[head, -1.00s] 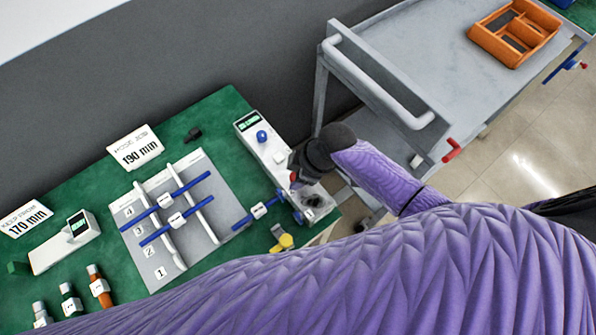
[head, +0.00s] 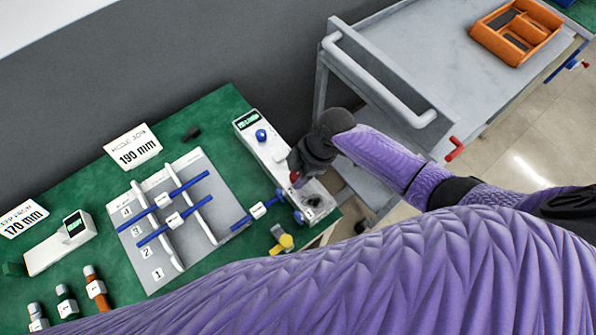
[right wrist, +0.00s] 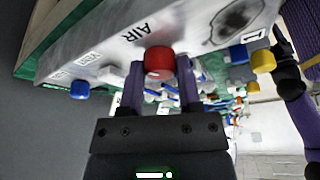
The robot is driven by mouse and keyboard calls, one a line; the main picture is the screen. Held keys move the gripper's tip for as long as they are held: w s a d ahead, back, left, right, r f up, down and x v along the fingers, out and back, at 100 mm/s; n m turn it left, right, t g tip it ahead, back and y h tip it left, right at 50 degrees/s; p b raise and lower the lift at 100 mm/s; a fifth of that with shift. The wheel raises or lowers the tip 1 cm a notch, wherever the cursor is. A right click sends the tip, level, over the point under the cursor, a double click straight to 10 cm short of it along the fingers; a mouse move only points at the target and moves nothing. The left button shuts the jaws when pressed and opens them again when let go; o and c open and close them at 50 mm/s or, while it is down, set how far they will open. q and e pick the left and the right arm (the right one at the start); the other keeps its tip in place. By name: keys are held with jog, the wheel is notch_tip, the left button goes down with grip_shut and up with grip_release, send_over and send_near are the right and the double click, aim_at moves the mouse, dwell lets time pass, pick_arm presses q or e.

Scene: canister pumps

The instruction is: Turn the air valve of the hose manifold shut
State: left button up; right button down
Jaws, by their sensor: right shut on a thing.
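The hose manifold (head: 264,146) is a long pale block at the right end of the green table. In the right wrist view its face (right wrist: 120,52) carries the word AIR beside a round red valve knob (right wrist: 159,62). My right gripper (right wrist: 160,82) is shut on the red knob, one finger on each side of it. In the head view my right gripper (head: 298,178) is at the manifold's near part, and its dark wrist hides much of the knob. My left gripper does not show.
A blue knob (head: 261,134) sits on the manifold. A grey rack (head: 222,219) with blue rods is to its left, and a yellow part (head: 286,242) lies below. A grey cart (head: 400,60) with an orange tray (head: 487,38) stands at the right, close behind my right arm.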

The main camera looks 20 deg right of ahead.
jog(key=n+g+b, duration=0.1)
jog(key=n, duration=0.1)
jog(key=shift+w+f+n, duration=0.1)
jog(key=shift+n, duration=0.3)
jog(key=n+g+b, duration=0.1)
jog(key=n, duration=0.1)
jog(key=n+b, duration=0.1)
jog(key=n, duration=0.1)
jog(key=shift+g+h+b, duration=0.35)
jog(key=shift+g+h, duration=0.05)
jog(key=shift+w+n+b, duration=0.1)
jog(key=shift+n+b, duration=0.4)
jog(key=shift+n, duration=0.6)
jog(key=shift+a+n+g+h+b, duration=0.1)
jog(key=shift+n+g+h+b, duration=0.45)
jog(key=shift+n, duration=0.65)
jog(key=shift+n+g+h+b, duration=0.35)
jog(key=shift+n+b, duration=0.05)
jog(key=shift+n, duration=0.7)
